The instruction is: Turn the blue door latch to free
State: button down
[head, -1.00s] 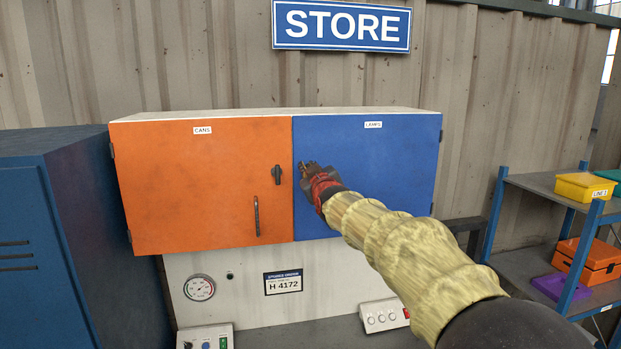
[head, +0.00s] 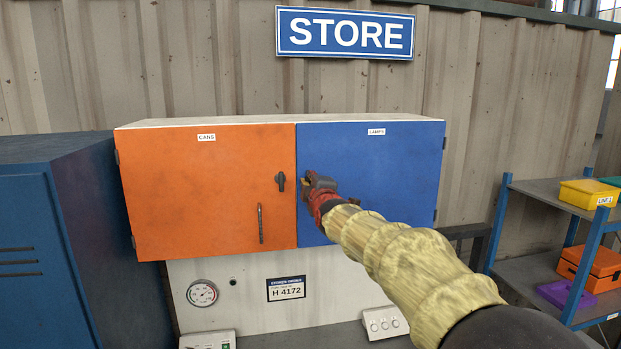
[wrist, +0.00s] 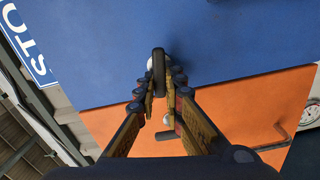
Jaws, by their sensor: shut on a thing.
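The blue door (head: 395,175), labelled LAMPS, is the right half of the wall cabinet and looks closed. My gripper (head: 307,183) is at the door's left edge, near the seam. In the head view it hides the blue door's latch. In the wrist view the dark latch (wrist: 158,65) stands out from the blue door. My gripper's fingers (wrist: 163,82) are close on either side of it, shut on it. The latch looks roughly crosswise to the door seam there.
The orange door (head: 205,195), labelled CANS, is left of the seam, with its own upright dark latch (head: 280,181) close to my gripper and a bar handle (head: 261,223) below. A blue locker (head: 60,240) stands left. A shelf rack (head: 545,190) stands right.

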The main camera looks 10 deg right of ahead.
jog(key=shift+f+n, duration=0.15)
jog(key=shift+n, duration=0.95)
jog(key=c, duration=1.9)
grip_release()
jog(key=shift+s, duration=0.15)
jog(key=s, duration=1.1)
jog(key=shift+s+a+f, duration=0.1)
jog(key=shift+s, duration=0.25)
